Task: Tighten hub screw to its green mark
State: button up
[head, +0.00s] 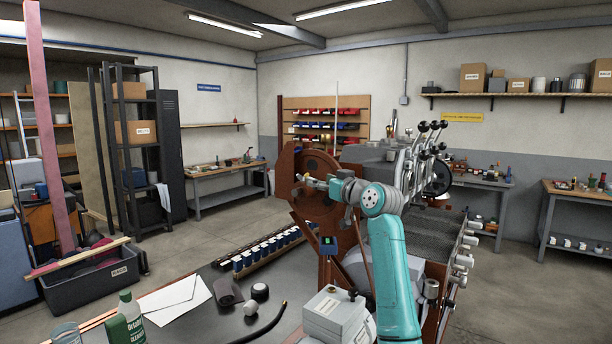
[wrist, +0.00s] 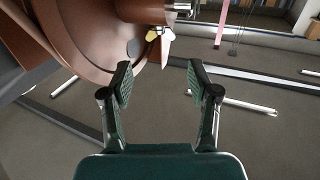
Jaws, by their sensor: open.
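A reddish-brown round drum face (head: 318,170) stands on the machine in the middle of the head view. In the wrist view the brown drum (wrist: 95,35) fills the upper left. A small yellow and whitish winged piece (wrist: 158,36), which may be the hub screw, sits at the drum's edge near a silver shaft (wrist: 178,8). My gripper (wrist: 160,82) is open and empty, its two padded fingers apart below that piece. In the head view my gripper (head: 314,184) is small in front of the drum. I cannot make out a green mark.
The bench (head: 205,275) in front holds a white envelope (head: 175,298), a green bottle (head: 130,318), a black hose (head: 265,328) and a grey box (head: 336,310). A row of blue-white containers (head: 262,250) runs toward the machine. Levers (head: 432,128) crowd its right side.

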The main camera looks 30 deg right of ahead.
aim_at(303, 174)
jog(key=w, duration=1)
jog(key=shift+w+d, duration=0.15)
jog(key=shift+w, duration=0.15)
jog(key=c, duration=0.9)
